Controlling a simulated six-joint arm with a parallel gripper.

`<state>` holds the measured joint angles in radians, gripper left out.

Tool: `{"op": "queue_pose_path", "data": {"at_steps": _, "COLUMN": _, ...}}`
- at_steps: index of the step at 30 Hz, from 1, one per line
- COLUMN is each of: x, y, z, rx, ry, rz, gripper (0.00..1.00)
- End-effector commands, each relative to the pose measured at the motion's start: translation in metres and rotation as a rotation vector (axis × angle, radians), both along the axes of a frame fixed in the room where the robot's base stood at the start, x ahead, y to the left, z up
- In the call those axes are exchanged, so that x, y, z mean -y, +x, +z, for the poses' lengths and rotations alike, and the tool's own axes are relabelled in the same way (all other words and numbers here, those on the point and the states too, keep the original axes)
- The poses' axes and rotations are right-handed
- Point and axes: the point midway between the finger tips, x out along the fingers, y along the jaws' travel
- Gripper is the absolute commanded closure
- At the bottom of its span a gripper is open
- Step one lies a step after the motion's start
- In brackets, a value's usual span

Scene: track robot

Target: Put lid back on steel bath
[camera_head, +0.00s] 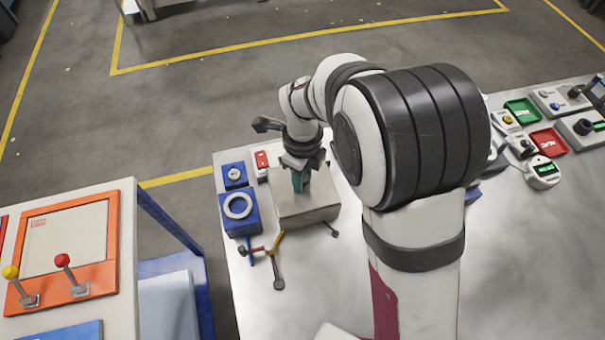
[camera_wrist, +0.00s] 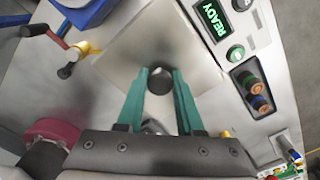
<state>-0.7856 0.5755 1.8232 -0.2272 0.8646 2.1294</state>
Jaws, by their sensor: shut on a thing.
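My gripper (camera_head: 299,183) points down over the steel bath (camera_head: 308,216), a grey metal box on the white bench. In the wrist view its two teal fingers (camera_wrist: 159,78) are shut on a dark round knob (camera_wrist: 158,82). The knob stands in the middle of a square, pale metal lid (camera_wrist: 128,50), which lies under the fingers. In the head view the lid appears at the top of the bath, level with its upper edges. I cannot tell whether it touches the rim or hovers slightly. The inside of the bath is hidden.
Blue blocks (camera_head: 239,212) and a red switch box (camera_head: 262,160) stand close left of the bath. Coloured handles (camera_head: 262,250) lie in front. A green READY display (camera_wrist: 212,18) is near the lid in the wrist view. Bare bench (camera_head: 300,290) lies in front.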

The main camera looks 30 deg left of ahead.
Motion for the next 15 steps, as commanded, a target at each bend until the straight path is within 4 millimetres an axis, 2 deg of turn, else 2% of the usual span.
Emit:
{"op": "queue_pose_path", "data": {"at_steps": 9, "x": 0.0000, "y": 0.0000, "z": -0.0003, "rx": 0.000, "ry": 0.000, "rz": 0.000, "gripper": 1.00}}
{"op": "queue_pose_path", "data": {"at_steps": 10, "x": 0.0000, "y": 0.0000, "z": -0.0003, "rx": 0.000, "ry": 0.000, "rz": 0.000, "gripper": 0.61}}
{"op": "queue_pose_path", "data": {"at_steps": 15, "x": -0.0001, "y": 0.0000, "z": -0.0003, "rx": 0.000, "ry": 0.000, "rz": 0.000, "gripper": 0.30}}
